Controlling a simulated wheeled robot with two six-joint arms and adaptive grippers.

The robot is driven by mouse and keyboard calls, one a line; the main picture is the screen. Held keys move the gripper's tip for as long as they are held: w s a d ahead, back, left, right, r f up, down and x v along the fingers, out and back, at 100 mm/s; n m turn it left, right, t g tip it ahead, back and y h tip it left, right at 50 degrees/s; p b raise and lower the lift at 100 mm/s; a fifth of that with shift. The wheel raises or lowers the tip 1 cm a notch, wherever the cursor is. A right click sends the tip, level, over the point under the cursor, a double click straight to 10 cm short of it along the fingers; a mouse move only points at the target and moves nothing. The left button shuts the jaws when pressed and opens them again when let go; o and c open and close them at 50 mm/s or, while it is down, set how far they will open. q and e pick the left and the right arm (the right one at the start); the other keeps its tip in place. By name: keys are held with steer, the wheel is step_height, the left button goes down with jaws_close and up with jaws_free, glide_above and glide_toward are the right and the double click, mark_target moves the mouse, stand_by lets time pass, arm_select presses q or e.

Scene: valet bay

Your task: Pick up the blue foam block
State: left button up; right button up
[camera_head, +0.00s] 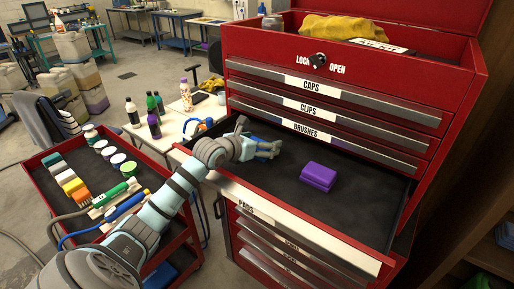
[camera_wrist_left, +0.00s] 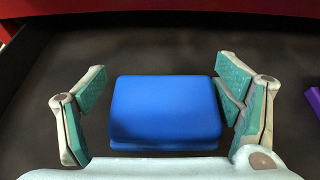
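The blue foam block (camera_wrist_left: 165,108) lies in the open dark-lined drawer (camera_head: 350,205) of the red tool chest. In the left wrist view it sits between the two spread fingers of my left gripper (camera_wrist_left: 163,88). There is a gap between the left finger and the block. The right finger is close beside the block, and I cannot tell if it touches. In the head view my left gripper (camera_head: 268,149) reaches into the drawer and mostly hides the blue block. My right gripper is not in view.
Purple blocks (camera_head: 318,176) lie in the drawer to the right of my gripper. The drawer's front edge (camera_head: 290,215) lies below my arm. The chest's closed upper drawers (camera_head: 320,110) rise behind. A red cart (camera_head: 50,190) with several bottles, blocks and brushes stands at left.

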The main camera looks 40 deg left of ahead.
arm_select(q)
steer(key=shift+s+d+r, duration=0.1)
steer(key=shift+d+r, duration=0.1)
steer(key=c, duration=0.6)
steer(key=shift+f, duration=0.1)
steer(key=shift+c, duration=0.8)
steer(key=shift+w, duration=0.2)
